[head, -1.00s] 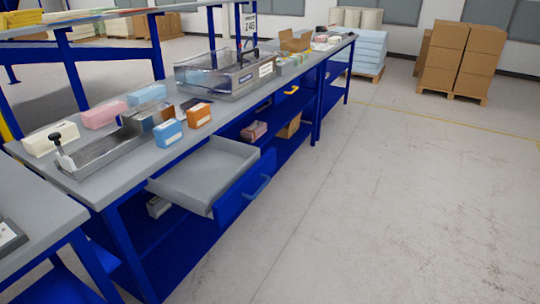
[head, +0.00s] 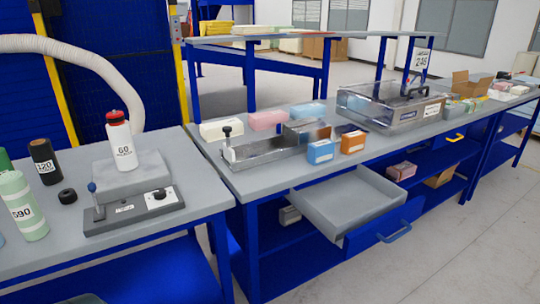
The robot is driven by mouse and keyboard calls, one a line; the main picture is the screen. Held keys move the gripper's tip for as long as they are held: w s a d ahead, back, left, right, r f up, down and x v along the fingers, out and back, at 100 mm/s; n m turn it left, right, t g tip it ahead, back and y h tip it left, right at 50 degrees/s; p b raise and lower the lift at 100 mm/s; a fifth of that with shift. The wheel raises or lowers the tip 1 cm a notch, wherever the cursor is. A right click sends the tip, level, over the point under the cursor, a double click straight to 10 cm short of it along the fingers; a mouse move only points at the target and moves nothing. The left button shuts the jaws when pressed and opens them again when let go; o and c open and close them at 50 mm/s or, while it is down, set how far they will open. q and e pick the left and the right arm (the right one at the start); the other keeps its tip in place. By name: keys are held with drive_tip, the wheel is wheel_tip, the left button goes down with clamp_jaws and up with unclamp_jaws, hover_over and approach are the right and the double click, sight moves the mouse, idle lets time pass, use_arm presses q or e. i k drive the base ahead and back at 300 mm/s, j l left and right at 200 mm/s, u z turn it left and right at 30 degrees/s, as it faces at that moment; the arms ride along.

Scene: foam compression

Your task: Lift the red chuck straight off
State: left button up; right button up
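A red piece (head: 116,117) sits on top of a white cylinder (head: 122,148) labelled 60 in the head view. It is the only red top I see and looks like the red chuck. The cylinder stands upright on the grey plate of a low device (head: 134,207) with a blue-knobbed lever and a small dial panel, on the left table. Whether the red piece is a separate part cannot be told at this size. Neither of my grippers is in view.
On the left table (head: 150,240) stand a black cylinder (head: 45,161) labelled 120, a black ring (head: 67,196) and a pale green cylinder (head: 22,206) labelled 590. The right bench (head: 265,180) holds foam blocks and a metal fixture; its drawer (head: 355,200) stands open.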

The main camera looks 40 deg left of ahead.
sight(117, 119)
drive_tip(key=u, duration=2.2)
drive_tip(key=i+l, duration=0.35)
drive_tip(key=i+l+u, duration=0.15)
drive_tip(key=i+l, duration=0.15)
drive_tip(key=l, duration=0.15)
drive_tip(key=i+l, duration=0.3)
drive_tip(key=l+u, duration=0.05)
drive_tip(key=l, duration=0.05)
